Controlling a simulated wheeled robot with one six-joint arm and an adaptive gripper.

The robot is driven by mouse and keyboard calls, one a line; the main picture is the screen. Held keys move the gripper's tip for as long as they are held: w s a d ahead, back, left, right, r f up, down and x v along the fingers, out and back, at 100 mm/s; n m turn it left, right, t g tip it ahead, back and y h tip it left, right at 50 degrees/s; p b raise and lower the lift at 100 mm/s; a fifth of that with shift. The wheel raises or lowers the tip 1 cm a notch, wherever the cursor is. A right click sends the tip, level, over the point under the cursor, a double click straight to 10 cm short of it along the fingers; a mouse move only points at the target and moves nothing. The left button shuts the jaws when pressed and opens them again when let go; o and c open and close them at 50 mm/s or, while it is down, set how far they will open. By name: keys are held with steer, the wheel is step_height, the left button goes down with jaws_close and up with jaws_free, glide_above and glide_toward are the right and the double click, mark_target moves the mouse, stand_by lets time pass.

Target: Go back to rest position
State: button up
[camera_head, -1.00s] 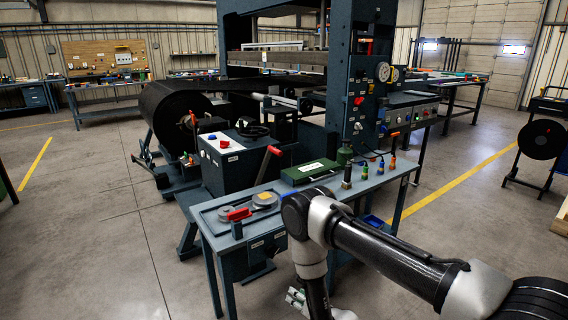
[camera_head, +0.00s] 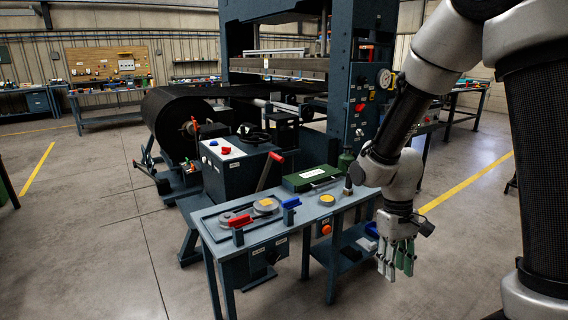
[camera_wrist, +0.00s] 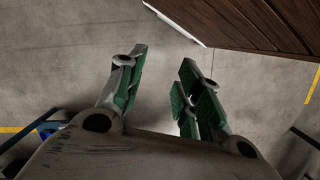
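My gripper (camera_head: 396,262) hangs pointing down in the head view, to the right of the blue-grey work table (camera_head: 222,248) and in front of its right end. In the wrist view my gripper (camera_wrist: 158,85) shows its green-padded fingers spread apart with bare concrete floor between them. It holds nothing. My arm stands folded upright at the right side of the head view and hides part of the press and the table's right end.
The table carries a green case (camera_head: 311,178), round grey discs with a red-handled part (camera_head: 239,220), a blue block (camera_head: 291,202) and a yellow-topped disc (camera_head: 327,199). The belt press (camera_head: 345,75) stands behind. A wooden slatted surface (camera_wrist: 255,25) shows in the wrist view. Floor at left is clear.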

steer(key=s+d+r+m+t, duration=0.1)
steer(key=s+d+r+t, duration=0.2)
steer(key=r, duration=0.8)
steer(key=s+d+r+m+t, duration=0.2)
steer(key=s+d+r, duration=0.4)
steer(key=r, duration=0.5)
steer(key=shift+s+d+t+y, duration=0.4)
steer(key=shift+s+t, duration=0.5)
steer(key=shift+s, duration=0.35)
steer(key=shift+r, duration=0.1)
